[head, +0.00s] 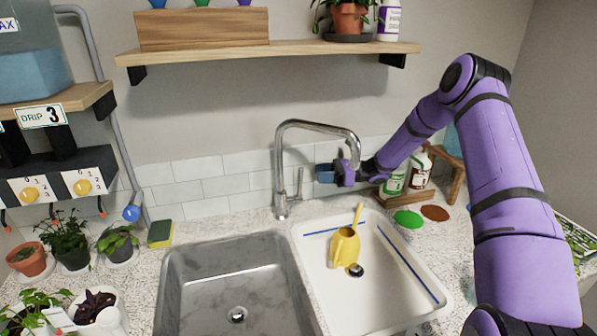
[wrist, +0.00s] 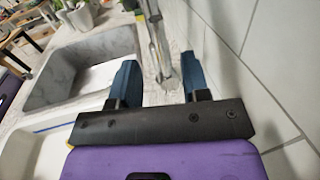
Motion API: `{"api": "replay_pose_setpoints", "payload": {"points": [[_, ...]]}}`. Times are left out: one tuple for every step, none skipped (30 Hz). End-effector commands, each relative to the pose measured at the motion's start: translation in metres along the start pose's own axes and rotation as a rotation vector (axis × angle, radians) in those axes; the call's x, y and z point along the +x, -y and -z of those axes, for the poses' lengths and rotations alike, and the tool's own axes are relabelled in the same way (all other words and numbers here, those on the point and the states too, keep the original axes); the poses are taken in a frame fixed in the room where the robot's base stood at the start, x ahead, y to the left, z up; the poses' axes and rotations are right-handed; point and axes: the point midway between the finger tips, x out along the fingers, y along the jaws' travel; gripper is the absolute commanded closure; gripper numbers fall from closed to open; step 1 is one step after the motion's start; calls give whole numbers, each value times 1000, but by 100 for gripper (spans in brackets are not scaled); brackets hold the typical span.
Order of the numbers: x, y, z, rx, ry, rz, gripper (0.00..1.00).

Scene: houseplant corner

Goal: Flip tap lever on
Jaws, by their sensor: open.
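The chrome tap (head: 281,175) stands behind the sinks, its spout arching to the right. Its thin lever (head: 299,183) points upright on the right side of the tap body. My gripper (head: 322,173) is just right of the lever, pointing left at about its height, apart from it. In the wrist view my gripper (wrist: 160,82) has its two blue fingers spread, with nothing held between them. The tap (wrist: 161,50) shows ahead, in the gap between the fingers; the lever is hard to tell from the tap body there.
A grey steel sink (head: 180,262) is at left, and a white basin (head: 427,295) with a yellow watering can (head: 345,246) at right. Bottles (head: 420,168) stand behind my wrist. The tiled wall (head: 222,175) is close behind the tap.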

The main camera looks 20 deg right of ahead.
Motion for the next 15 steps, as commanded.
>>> {"api": "replay_pose_setpoints", "payload": {"points": [[4,0,0,0,1,-2,57],[6,0,0,0,1,-2,57],[10,0,0,0,1,-2,57],[14,0,0,1,1,-2,57],[18,0,0,1,1,-2,57],[24,-1,0,1,0,-3,57],[28,-1,0,1,0,-3,57],[32,-1,0,0,0,-3,57],[38,-1,0,0,0,-3,57],[43,-1,0,0,1,-3,57],[48,-1,0,0,0,-3,57],[53,-1,0,0,0,-3,57],[57,0,0,0,-1,-2,57],[60,0,0,-1,-1,-2,57],[64,0,0,-1,0,-2,57]]}}
